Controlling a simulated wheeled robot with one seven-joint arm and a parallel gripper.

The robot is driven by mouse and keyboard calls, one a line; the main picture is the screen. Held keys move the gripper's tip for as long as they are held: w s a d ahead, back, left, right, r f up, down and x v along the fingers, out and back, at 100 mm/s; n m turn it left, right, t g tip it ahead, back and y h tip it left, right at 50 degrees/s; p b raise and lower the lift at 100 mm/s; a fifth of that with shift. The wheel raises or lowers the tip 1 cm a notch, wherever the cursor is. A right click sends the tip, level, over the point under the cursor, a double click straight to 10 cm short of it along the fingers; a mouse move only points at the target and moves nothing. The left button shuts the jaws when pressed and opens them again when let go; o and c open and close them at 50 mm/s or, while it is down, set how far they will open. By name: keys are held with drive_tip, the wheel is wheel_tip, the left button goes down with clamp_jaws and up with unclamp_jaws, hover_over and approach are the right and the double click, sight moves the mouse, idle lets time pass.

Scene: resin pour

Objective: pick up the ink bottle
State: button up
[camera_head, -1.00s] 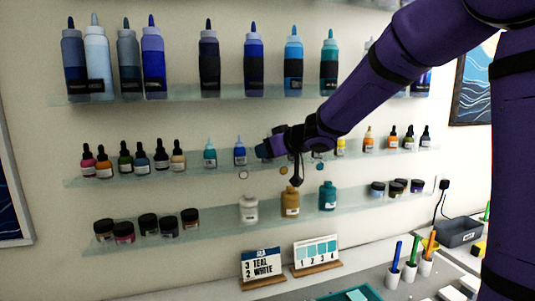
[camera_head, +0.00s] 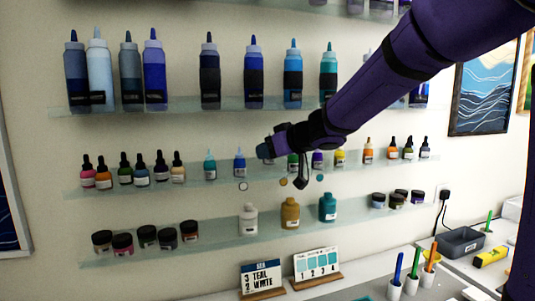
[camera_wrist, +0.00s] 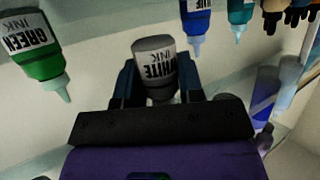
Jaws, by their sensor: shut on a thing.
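In the wrist view, a small bottle labelled WHITE INK with a grey-white body (camera_wrist: 154,62) sits between the two dark fingers of my gripper (camera_wrist: 159,78). The gripper is shut on it. The label reads upside down there. In the head view, my gripper (camera_head: 263,151) is at the middle shelf, between a blue dropper bottle (camera_head: 239,163) and a green one (camera_head: 293,161). The white bottle is hidden there behind the gripper. I cannot tell whether its base touches the shelf.
The green ink bottle (camera_wrist: 36,45) and a blue one (camera_wrist: 196,22) flank the held bottle. The middle shelf (camera_head: 215,181) carries several other droppers. Squeeze bottles stand on the shelf above (camera_head: 185,105); jars and pigment bottles stand on the shelf below (camera_head: 345,219).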

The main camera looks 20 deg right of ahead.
drive_tip(key=s+a+r, duration=0.1)
drive_tip(key=s+a, duration=0.1)
drive_tip(key=s, duration=1)
drive_tip(key=shift+a, duration=0.15)
drive_tip(key=shift+r, duration=0.1)
drive_tip(key=shift+o, duration=0.7)
drive_tip(key=shift+c, duration=0.7)
